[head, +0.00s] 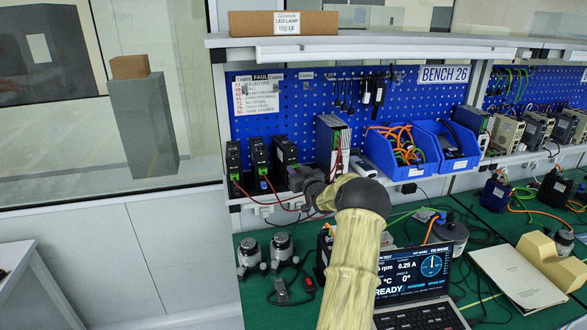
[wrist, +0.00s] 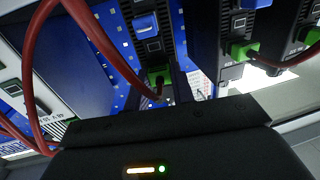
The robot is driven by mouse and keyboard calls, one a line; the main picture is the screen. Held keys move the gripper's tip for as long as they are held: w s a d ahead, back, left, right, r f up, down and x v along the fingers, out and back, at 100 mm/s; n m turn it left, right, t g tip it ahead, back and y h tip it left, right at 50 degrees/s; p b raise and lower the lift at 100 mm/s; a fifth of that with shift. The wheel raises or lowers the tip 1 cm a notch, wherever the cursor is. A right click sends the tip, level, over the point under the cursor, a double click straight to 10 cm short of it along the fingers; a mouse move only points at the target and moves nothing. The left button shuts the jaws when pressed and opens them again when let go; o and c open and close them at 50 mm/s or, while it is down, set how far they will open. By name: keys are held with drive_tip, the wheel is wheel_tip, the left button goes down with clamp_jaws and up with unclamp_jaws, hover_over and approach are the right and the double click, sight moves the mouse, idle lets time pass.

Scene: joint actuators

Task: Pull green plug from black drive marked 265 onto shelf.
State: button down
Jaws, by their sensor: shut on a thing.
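Several slim black drives stand in a row on the shelf, among them the left one (head: 234,160), the middle one (head: 259,158) and the right one (head: 284,151). Their markings are too small to read. My gripper (head: 300,178) is in front of the right drive and covers its lower part. In the wrist view a green plug (wrist: 157,77) with a red cable sits just beyond the gripper body, below a blue connector (wrist: 146,28). My gripper is shut on this plug; the fingertips are mostly hidden. Whether the plug is seated or apart from the drive, I cannot tell.
Neighbouring drives carry green plugs (wrist: 244,50) with red cables. A red cable (wrist: 85,30) arches close over my gripper. A larger grey-black unit (head: 332,145) and blue bins (head: 392,165) stand to the right. The shelf front (head: 240,200) is narrow; a laptop (head: 415,280) is below.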

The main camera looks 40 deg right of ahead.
drive_tip(key=b+v, duration=0.1)
drive_tip(key=v, duration=0.5)
drive_tip(key=shift+b, duration=0.35)
idle(1.1)
drive_tip(key=shift+r, duration=0.1)
drive_tip(key=shift+d, duration=0.15)
drive_tip(key=w+d+f+h+b, duration=0.1)
drive_tip(key=w+d+f+b, duration=0.1)
drive_tip(key=w+d+f+m+g+h+b, duration=0.1)
drive_tip(key=d+f+b, duration=0.1)
drive_tip(key=b, duration=0.1)
drive_tip(key=w+d+f+m+h+b, duration=0.1)
drive_tip(key=w+d+f+b, duration=0.1)
drive_tip(key=d+f, duration=0.1)
drive_tip(key=shift+w+f+g+b, duration=0.1)
drive_tip(key=shift+w+g+b, duration=0.2)
drive_tip(key=shift+w+g, duration=0.1)
drive_tip(key=shift+s+f+b, duration=0.1)
drive_tip(key=shift+f+b, duration=0.45)
drive_tip(key=shift+f, duration=0.1)
